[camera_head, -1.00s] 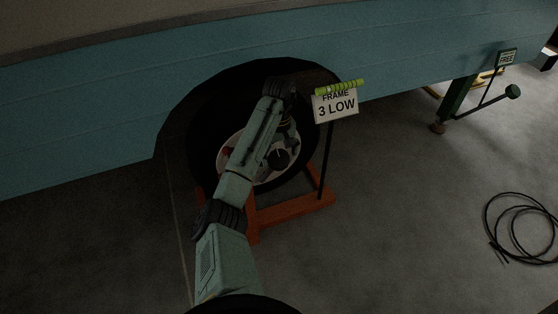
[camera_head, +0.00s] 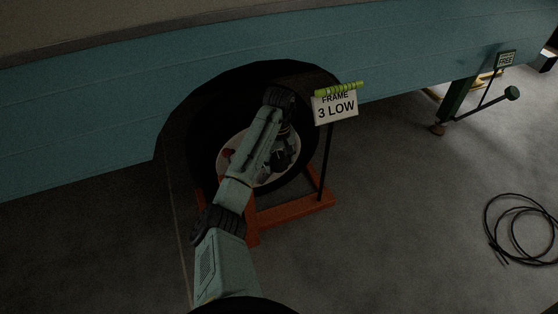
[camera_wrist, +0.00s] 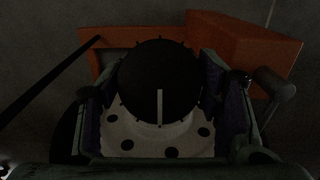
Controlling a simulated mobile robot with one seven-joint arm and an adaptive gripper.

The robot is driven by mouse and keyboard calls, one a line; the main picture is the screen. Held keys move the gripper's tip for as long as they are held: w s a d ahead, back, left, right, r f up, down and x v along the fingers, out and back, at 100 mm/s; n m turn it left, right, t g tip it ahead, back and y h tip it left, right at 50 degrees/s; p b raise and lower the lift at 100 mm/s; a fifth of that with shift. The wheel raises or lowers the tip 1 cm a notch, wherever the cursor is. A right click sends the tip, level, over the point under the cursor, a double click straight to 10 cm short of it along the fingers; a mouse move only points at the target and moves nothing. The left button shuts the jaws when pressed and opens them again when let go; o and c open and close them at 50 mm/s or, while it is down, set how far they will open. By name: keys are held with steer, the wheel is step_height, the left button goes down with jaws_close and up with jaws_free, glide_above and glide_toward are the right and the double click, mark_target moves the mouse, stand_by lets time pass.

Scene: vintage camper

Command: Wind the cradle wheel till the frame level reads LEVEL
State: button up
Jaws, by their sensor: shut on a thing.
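The cradle wheel shows in the wrist view as a round black knob (camera_wrist: 158,75) with small studs around its rim and one pale line pointing toward the bottom of the picture. My gripper (camera_wrist: 165,100) is shut on it, one pad on each side. In the head view my arm covers most of the knob and gripper, in front of the pale, holed wheel disc (camera_head: 232,158). The frame level is a white sign (camera_head: 335,106) reading "FRAME 3 LOW", with a yellow-green vial (camera_head: 340,88) on top. The orange cradle (camera_head: 295,211) stands on the floor.
The blue camper side (camera_head: 100,130) runs across the back above the dark wheel arch. A black post holds the sign right of my arm. A green jack leg (camera_head: 455,100) with a "FREE" sign (camera_head: 506,59) and a coiled black cable (camera_head: 520,228) are at the right.

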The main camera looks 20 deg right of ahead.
steer(key=c, duration=0.3)
steer(key=shift+c, duration=0.2)
